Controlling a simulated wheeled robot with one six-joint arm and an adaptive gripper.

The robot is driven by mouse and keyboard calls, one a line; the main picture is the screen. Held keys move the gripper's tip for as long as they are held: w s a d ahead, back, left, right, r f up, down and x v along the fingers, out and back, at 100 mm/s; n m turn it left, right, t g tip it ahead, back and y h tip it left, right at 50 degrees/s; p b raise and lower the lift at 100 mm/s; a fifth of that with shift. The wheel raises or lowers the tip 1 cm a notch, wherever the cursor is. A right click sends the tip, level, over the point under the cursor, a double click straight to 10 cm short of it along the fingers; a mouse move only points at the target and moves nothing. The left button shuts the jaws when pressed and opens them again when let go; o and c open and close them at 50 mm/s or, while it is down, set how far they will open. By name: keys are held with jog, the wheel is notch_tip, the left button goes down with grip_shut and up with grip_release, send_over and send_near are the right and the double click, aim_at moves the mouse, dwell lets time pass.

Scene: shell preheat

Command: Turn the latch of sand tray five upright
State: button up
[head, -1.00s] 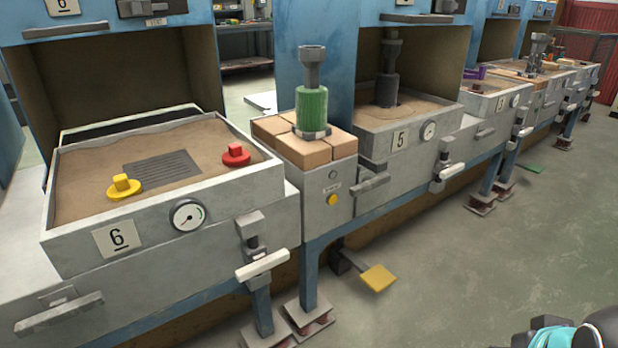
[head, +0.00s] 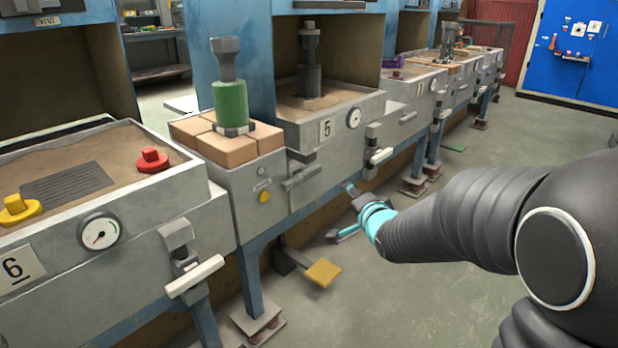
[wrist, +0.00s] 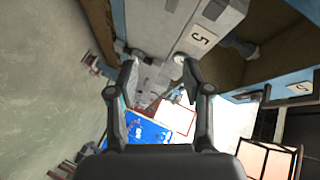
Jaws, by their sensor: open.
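Sand tray five (head: 290,128) is a grey box of sand with a "5" plate and a gauge, in the middle of the head view. Its latch (head: 379,156), with a pale bar handle, is on the front right of the gauge. The bar lies sideways, slightly slanted, not upright. My gripper (head: 342,212) is open and empty, in front of the bench, lower than the latch and apart from it. In the wrist view my open fingers (wrist: 155,65) point towards the bench front, with the "5" plate (wrist: 200,38) above right. The latch is not clearly made out there.
Tray six (head: 100,205) is at the left with its own latch (head: 192,272). Bricks (head: 225,148) bear a green cylinder (head: 231,103) between the trays. A drawer handle (head: 300,178) juts out left of the latch. A yellow pedal (head: 322,272) is below. The floor at right is open.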

aim_at(304, 179)
jog(key=w+a+f+y, duration=0.1)
jog(key=w+a, duration=0.3)
jog(key=w, duration=0.1)
jog(key=w+a+f+m+y, duration=0.1)
jog(key=w+a+f+y, duration=0.1)
jog(key=w+a, duration=0.3)
jog(key=w+a+f+m+t+y, duration=0.1)
jog(key=w+a, duration=0.3)
jog(key=w, duration=0.1)
jog(key=shift+w+a+f+y+b, duration=0.1)
jog(key=shift+a+f+y+b, duration=0.05)
jog(key=shift+f+y+b, duration=0.15)
grip_shut()
